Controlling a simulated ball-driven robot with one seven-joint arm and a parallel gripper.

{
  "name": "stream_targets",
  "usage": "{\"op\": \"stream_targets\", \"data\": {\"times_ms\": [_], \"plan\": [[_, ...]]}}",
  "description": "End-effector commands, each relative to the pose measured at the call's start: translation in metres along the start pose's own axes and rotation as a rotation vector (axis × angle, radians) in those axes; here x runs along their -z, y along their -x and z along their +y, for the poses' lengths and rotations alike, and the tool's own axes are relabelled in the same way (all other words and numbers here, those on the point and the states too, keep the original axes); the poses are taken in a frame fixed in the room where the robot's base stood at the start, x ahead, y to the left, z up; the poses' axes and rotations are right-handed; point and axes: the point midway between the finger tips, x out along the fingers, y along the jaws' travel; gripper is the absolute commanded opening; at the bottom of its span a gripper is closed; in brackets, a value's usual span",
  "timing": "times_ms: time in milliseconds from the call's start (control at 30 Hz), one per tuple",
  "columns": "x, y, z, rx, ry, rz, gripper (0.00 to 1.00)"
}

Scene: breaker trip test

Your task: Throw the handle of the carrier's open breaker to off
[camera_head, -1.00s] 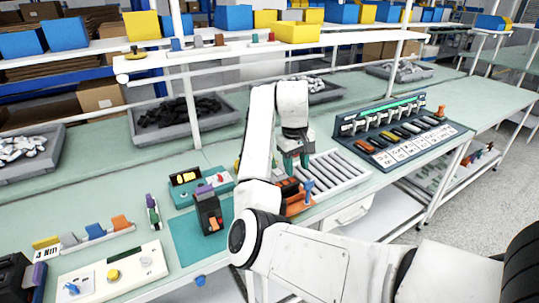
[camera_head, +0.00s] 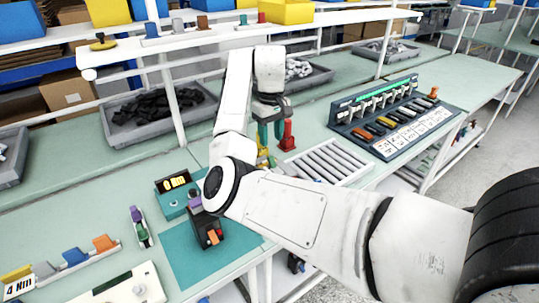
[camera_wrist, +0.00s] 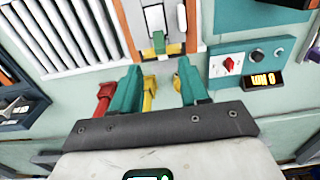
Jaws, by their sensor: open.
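My gripper (camera_head: 268,133) reaches over the bench in the head view. In the wrist view its two teal fingers (camera_wrist: 157,70) stand apart with nothing gripped between them. The carrier (camera_wrist: 191,28), with orange edges, is at the top centre of the wrist view, beyond the fingertips. A pale breaker (camera_wrist: 155,17) with a small green part (camera_wrist: 158,43) sits in it; which part is its handle, and its position, I cannot tell. In the head view my arm hides the carrier.
A teal box (camera_wrist: 235,65) with a red knob and display is right of the carrier. Roller track (camera_head: 325,162) and a breaker rack (camera_head: 390,120) lie to the right.

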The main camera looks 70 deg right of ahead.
Motion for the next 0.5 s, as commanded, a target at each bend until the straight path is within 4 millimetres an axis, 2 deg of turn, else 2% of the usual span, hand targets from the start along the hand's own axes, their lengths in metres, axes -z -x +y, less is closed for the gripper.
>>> {"op": "stream_targets", "data": {"times_ms": [33,200,500], "plan": [[-0.001,-0.015,0.002,-0.003,-0.001,-0.004,0.45],[-0.001,-0.046,0.001,-0.003,-0.001,-0.003,0.45],[0.0,-0.073,0.0,-0.001,-0.001,0.0,0.45]]}}
